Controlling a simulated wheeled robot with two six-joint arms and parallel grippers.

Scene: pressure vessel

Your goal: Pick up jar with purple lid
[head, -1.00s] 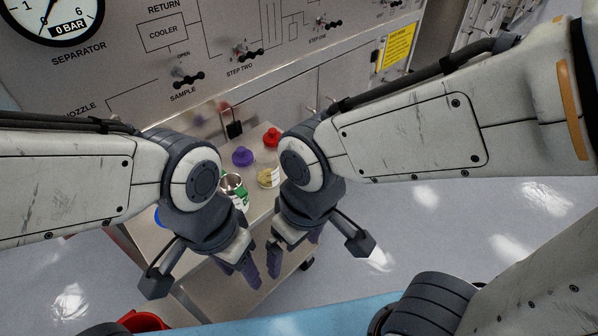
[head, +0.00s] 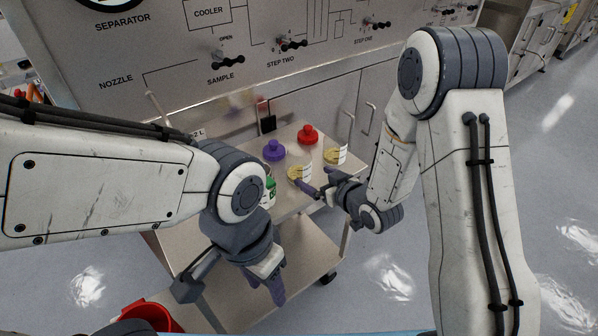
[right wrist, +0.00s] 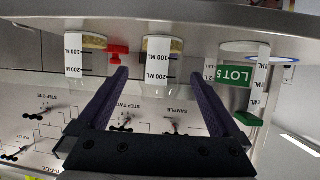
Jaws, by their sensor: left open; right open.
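A purple lid (head: 274,150) with a knob is on the cart top in the head view. It appears apart from the two jars. The near jar (head: 300,173) has yellowish contents, a white label and no lid that I can see. It also shows in the right wrist view (right wrist: 162,60). My right gripper (head: 319,181) is open and points at this jar from the right, with the jar ahead between its fingers (right wrist: 158,76). My left gripper (head: 267,285) is open, empty and pointing down in front of the cart top. I cannot pick out the purple lid in the wrist view.
A second jar (head: 335,156) and a red lid (head: 308,135) are farther back. The control panel (head: 150,50) rises behind the cart. A red bin (head: 150,316) is at lower left.

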